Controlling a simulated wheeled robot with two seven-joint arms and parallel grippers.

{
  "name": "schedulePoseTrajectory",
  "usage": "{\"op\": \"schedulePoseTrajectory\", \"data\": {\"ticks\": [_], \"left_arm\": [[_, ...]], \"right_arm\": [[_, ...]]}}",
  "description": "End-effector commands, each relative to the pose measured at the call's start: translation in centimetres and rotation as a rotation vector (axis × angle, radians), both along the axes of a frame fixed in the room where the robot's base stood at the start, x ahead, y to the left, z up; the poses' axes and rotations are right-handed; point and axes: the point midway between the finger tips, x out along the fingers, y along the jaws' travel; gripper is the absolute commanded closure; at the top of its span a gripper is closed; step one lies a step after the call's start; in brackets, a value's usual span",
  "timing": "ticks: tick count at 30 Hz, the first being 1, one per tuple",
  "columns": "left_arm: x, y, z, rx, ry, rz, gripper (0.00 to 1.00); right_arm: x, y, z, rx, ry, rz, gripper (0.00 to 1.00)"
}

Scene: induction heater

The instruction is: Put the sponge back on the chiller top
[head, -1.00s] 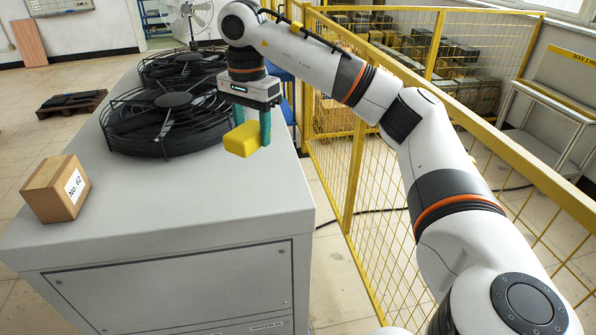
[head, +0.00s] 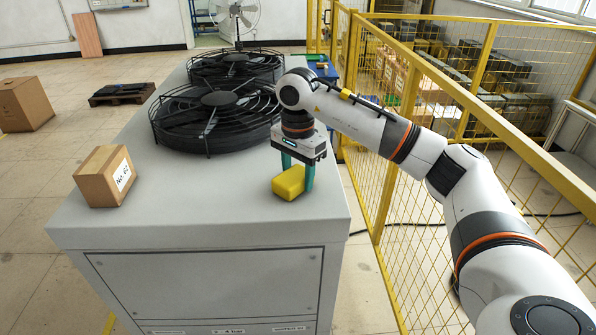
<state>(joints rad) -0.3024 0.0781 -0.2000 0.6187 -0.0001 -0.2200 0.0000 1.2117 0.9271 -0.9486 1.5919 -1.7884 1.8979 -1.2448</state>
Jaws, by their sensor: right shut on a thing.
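The yellow sponge (head: 289,183) is at the right side of the grey chiller top (head: 190,212), in front of the fans. My right gripper (head: 297,176) points down from above with its teal fingers on either side of the sponge, shut on it. The sponge looks at or just above the chiller surface; I cannot tell whether it touches. My left gripper is not in view.
Two black fan guards (head: 212,120) cover the back of the chiller top. A cardboard box (head: 104,177) labelled No. 62 stands at its left front. The surface between box and sponge is clear. A yellow mesh fence (head: 395,185) runs along the right.

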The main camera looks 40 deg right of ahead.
Motion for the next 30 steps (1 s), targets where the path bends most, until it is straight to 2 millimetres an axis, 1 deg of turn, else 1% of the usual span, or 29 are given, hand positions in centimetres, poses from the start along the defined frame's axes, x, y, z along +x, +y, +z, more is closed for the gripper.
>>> {"op": "schedulePoseTrajectory", "data": {"ticks": [5, 6, 8, 9, 10, 17, 20, 22, 26, 27, 30], "left_arm": [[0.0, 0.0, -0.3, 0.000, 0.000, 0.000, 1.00], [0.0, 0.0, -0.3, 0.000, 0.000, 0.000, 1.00], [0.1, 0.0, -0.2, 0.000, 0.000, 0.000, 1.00], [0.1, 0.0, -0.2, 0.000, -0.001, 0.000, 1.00], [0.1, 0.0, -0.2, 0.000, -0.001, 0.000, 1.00], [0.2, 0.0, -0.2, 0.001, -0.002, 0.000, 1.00], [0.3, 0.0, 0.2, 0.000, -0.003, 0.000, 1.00], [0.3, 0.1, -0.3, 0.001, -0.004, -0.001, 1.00], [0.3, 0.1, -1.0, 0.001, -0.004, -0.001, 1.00], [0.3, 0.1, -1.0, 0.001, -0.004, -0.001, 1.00], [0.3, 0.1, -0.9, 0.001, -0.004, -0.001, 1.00]], "right_arm": [[0.0, 0.0, -0.4, 0.000, 0.000, 0.000, 0.72], [0.0, 0.0, -0.3, 0.000, 0.000, 0.000, 0.47], [0.0, 0.0, -0.3, 0.000, 0.000, 0.000, 0.38], [0.0, 0.0, -0.3, 0.000, 0.000, 0.000, 0.31], [0.0, 0.0, -0.3, 0.000, 0.000, 0.000, 0.29], [0.0, 0.0, -0.2, 0.000, 0.000, 0.000, 0.29], [0.0, 0.0, 0.2, 0.000, 0.000, 0.000, 0.29], [0.1, 0.0, 0.7, 0.002, -0.004, 0.000, 0.29], [0.1, 0.0, 2.8, 0.001, -0.005, -0.001, 0.29], [0.1, 0.0, 3.9, 0.001, -0.007, -0.001, 0.29], [0.1, 0.0, 6.4, 0.001, -0.007, -0.001, 0.29]]}}
